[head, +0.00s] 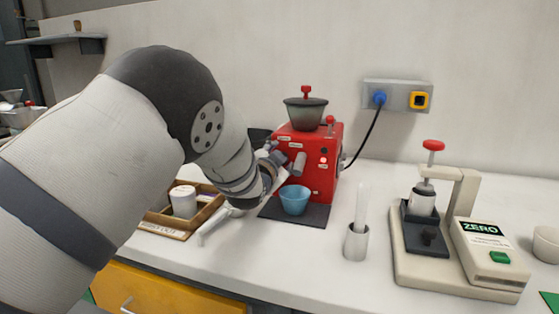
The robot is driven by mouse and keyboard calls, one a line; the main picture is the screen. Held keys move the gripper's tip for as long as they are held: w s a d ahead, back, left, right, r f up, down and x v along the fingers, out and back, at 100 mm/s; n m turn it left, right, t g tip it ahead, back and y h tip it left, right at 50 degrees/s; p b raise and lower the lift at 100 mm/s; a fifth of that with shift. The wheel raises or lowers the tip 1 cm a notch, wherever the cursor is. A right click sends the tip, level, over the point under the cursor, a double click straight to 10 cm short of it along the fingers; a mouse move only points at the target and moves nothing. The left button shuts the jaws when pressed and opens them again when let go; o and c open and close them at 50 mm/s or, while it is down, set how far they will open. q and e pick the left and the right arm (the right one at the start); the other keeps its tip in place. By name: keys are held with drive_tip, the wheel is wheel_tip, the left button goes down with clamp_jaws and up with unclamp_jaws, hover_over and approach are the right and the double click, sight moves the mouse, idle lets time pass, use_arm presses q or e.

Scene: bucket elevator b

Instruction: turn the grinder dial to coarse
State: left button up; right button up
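The red grinder (329,151) stands on the white bench, with a dark hopper (305,113) and a red-knobbed lid on top. Small labels and a grey cylindrical part (299,164) show on its front. My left gripper (279,157) is at the left part of the grinder's front, seen from behind. My wrist and the fingers cover that area. I cannot make out the dial or its setting, nor whether the fingers touch it. The finger gap is too small and hidden to judge. My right gripper is out of view.
A blue cup (294,200) sits below the grinder's front on a dark mat (309,215). A wooden tray (207,212) holding a white container is left. A metal cup (356,243) with a white tool and a ZERO-labelled device (487,262) stand right. A black cord runs to the wall socket (397,96).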

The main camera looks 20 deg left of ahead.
use_arm(q)
drive_tip(key=shift+d+f, duration=0.15)
drive_tip(key=s+r, duration=0.1)
drive_tip(key=s, duration=0.7)
drive_tip(key=shift+r, duration=0.1)
